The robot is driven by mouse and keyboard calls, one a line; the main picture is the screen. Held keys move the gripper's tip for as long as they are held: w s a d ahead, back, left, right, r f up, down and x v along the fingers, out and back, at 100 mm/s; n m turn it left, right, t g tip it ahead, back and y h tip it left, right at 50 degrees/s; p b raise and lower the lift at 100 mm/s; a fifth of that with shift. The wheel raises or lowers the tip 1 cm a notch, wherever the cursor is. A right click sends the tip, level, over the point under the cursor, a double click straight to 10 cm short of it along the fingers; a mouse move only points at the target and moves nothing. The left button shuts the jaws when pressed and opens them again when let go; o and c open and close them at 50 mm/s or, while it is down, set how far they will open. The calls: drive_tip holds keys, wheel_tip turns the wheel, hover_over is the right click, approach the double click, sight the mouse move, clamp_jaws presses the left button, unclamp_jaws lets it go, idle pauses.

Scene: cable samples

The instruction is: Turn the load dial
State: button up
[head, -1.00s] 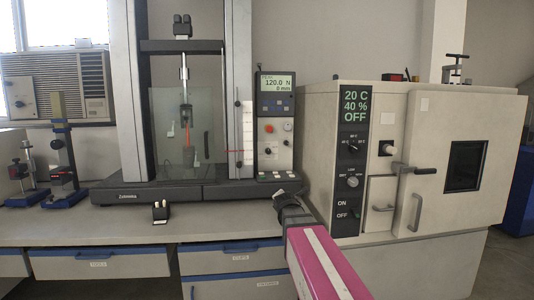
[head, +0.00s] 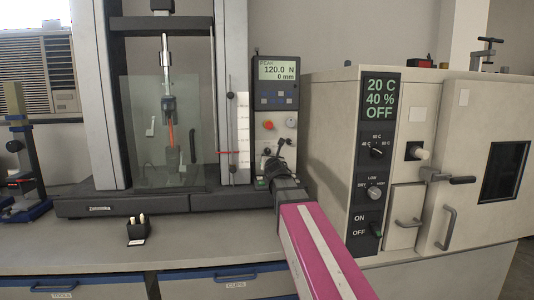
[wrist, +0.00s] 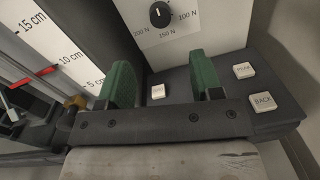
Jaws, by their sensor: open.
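The load dial (wrist: 159,15) is a round black knob with a pale mark on a white panel, at the top of the wrist view. Labels reading 200 N, 150 N and 100 N surround it. My gripper (wrist: 162,78) is open, with its two green fingers apart and nothing between them. The dial lies beyond the fingertips, roughly in line with the gap, and is not touched. In the head view my gripper (head: 276,166) is in front of the lower part of the tester's control panel (head: 257,143) and hides some of it; the dial is hard to make out there.
White keys, including PEAK (wrist: 244,71) and BACK (wrist: 263,102), sit on a dark ledge near the right finger. A centimetre scale (wrist: 58,45) stands left. The test chamber (head: 330,140) is close on the right. A small black holder (head: 138,232) stands on the bench.

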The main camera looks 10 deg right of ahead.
sight(268, 152)
drive_tip(key=w, duration=1)
drive_tip(key=shift+w+d, duration=0.3)
drive_tip(key=c, duration=0.9)
